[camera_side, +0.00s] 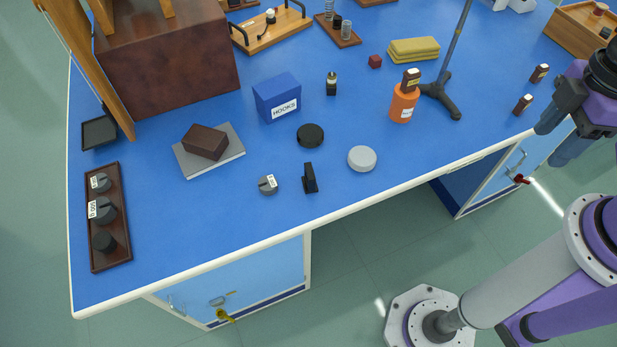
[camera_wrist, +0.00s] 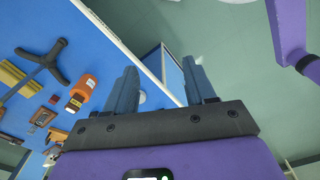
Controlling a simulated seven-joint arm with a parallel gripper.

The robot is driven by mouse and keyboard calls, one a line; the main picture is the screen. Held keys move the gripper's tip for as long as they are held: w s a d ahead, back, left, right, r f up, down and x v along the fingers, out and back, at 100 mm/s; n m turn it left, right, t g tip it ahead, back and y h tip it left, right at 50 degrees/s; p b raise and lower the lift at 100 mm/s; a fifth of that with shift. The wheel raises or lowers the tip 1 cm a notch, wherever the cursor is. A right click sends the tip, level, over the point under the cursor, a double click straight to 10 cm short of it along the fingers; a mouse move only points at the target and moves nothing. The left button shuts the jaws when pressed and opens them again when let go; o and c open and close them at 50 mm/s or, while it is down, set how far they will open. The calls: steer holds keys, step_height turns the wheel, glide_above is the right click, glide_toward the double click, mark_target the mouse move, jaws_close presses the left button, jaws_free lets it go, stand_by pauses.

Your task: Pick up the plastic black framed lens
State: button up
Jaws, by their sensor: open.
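A small black upright piece on a flat foot (camera_side: 310,178) stands near the front edge of the blue bench in the side view. It may be the black framed lens seen nearly edge-on; no glass shows. A flat black disc (camera_side: 310,135) lies behind it and a pale grey disc (camera_side: 362,158) to its right. My gripper (camera_side: 547,147) is at the right, over the bench's front edge and well away from these pieces. It is open and empty; its two fingers stand apart in the wrist view (camera_wrist: 160,66). I cannot make out the lens in the wrist view.
A small grey labelled knob-like piece (camera_side: 267,185) sits left of the black upright piece. Behind are a blue HOOKS box (camera_side: 277,98), an orange bottle (camera_side: 403,104) and a stand with a tall rod (camera_side: 440,92). Two small labelled bottles (camera_side: 539,73) (camera_side: 523,104) stand near my gripper.

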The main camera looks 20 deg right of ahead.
steer(key=o, duration=0.4)
steer(key=shift+o, duration=0.2)
steer(key=w+a+f+n+t+y, duration=0.1)
steer(key=w+a+f+t+y, duration=0.1)
steer(key=w+a+f, duration=0.45)
steer(key=w+a+f+n+t+y, duration=0.1)
steer(key=w+a+y, duration=0.15)
steer(key=w, duration=0.75)
steer(key=n+y, duration=0.1)
steer(key=y, duration=0.6)
glide_toward(310, 178)
steer(key=shift+g, duration=0.4)
steer(key=x, duration=0.4)
steer(key=w+x, duration=0.1)
steer(key=x, duration=0.3)
steer(key=w+x, duration=0.1)
steer(key=x, duration=0.2)
steer(key=shift+w+f, duration=0.15)
steer(key=shift+f, duration=0.3)
